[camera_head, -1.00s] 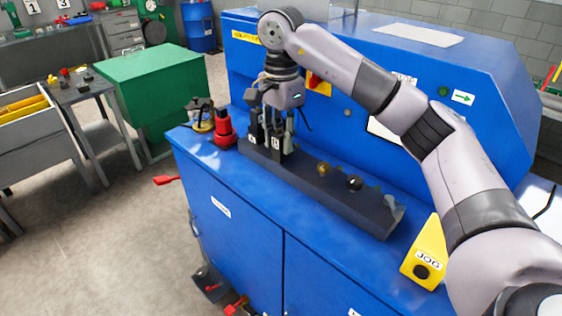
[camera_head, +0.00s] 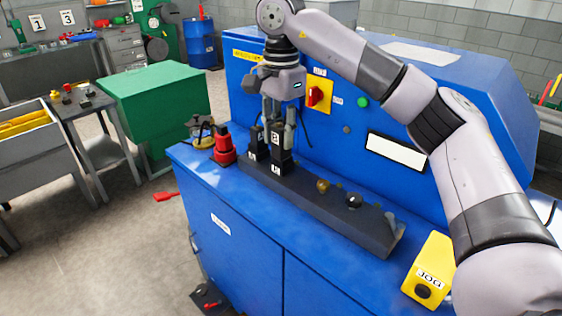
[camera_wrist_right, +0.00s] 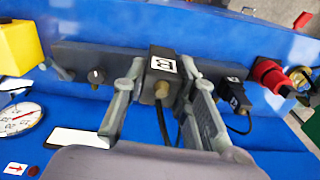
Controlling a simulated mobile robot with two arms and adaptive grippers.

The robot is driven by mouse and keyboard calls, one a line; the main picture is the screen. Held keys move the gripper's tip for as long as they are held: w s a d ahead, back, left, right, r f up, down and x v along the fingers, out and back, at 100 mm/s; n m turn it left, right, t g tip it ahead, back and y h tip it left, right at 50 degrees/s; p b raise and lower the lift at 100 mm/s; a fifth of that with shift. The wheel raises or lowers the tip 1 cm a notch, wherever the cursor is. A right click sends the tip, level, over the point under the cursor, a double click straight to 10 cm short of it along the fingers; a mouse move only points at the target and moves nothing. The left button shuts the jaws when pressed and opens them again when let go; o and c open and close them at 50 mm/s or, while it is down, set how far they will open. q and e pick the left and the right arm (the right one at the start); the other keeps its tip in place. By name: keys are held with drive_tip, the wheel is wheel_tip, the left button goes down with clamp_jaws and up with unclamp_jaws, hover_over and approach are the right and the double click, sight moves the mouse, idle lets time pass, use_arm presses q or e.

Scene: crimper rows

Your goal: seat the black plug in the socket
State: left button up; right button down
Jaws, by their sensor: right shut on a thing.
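My right gripper (camera_head: 277,108) is above the left part of the dark rail in the head view. It is shut on a black plug (camera_head: 275,141) with a white label. A dark labelled socket block (camera_head: 281,168) stands right below the plug on the rail. I cannot tell whether the plug touches it. A second black plug (camera_head: 257,138) stands beside it on the left. My left gripper is out of view.
The dark rail (camera_head: 340,222) carries a brass knob (camera_head: 323,185) and a black knob (camera_head: 354,201). A red part (camera_head: 223,148) stands at the rail's left end. A yellow JOG box (camera_head: 431,265) is at the right. The blue machine panel (camera_head: 420,185) rises close behind.

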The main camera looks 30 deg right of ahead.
idle(0.5)
use_arm(q)
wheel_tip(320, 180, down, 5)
drive_tip(key=b, duration=0.5)
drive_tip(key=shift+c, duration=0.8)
use_arm(e)
drive_tip(key=s+a+f+n, duration=0.4)
drive_tip(key=s+f+n, duration=0.3)
drive_tip(key=f, duration=0.5)
drive_tip(key=s+a+f+n, duration=0.4)
drive_tip(key=s+f+n, duration=0.4)
drive_tip(key=s+f, duration=0.3)
wheel_tip(320, 180, down, 2)
drive_tip(key=shift+w, duration=0.1)
